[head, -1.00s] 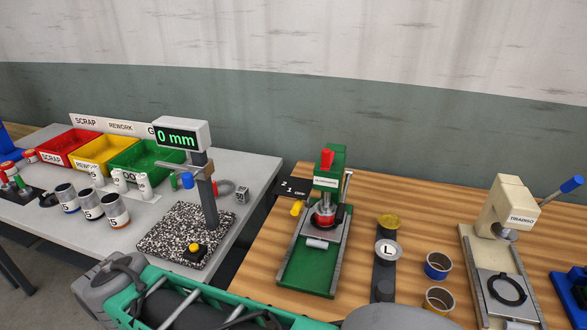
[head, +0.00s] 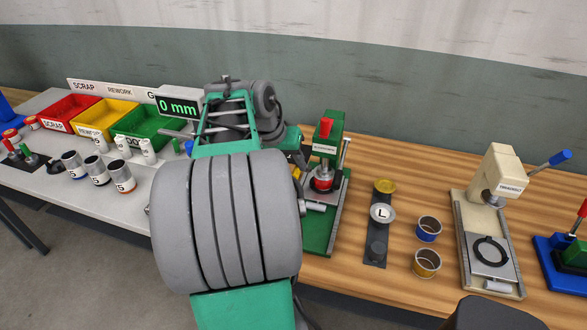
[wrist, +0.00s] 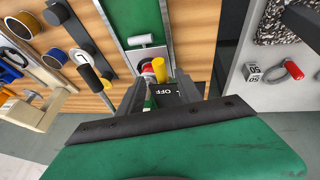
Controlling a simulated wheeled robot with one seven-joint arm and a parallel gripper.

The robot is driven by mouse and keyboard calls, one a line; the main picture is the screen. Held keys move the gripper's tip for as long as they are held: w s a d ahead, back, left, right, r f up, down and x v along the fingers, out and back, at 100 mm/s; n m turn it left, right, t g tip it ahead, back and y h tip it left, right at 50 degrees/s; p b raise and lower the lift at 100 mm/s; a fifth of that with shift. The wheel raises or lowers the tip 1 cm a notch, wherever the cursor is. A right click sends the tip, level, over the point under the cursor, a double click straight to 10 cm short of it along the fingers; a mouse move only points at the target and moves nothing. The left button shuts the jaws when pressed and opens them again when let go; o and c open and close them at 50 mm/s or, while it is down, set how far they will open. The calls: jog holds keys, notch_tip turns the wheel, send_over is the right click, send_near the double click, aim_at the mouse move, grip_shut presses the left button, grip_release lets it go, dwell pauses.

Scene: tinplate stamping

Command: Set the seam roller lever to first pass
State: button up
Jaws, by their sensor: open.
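The green seam roller machine (head: 324,152) stands on the wooden bench, with a red knob on top and a red chuck below its head. Its lever has a yellow handle (wrist: 159,70), which points out from the machine's side towards my gripper. In the head view only a sliver of yellow shows behind my arm. A dark plate (wrist: 172,91) reading "OFF" lies beside the lever; its other marks are hidden. My gripper (wrist: 163,88) is open, its dark fingers on either side of the plate and close to the yellow handle. I cannot tell whether they touch it.
Right of the machine stand a dark strip with discs (head: 377,250), two open tins (head: 428,229) and a cream press (head: 494,200). To the left are a gauge display (head: 179,107), sorting bins (head: 103,117) and several cans on the grey table.

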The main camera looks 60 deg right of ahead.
aim_at(295, 171)
jog(key=x, duration=0.3)
jog(key=shift+d+f, duration=0.1)
jog(key=shift+f, duration=0.15)
grip_shut()
dwell(1.2)
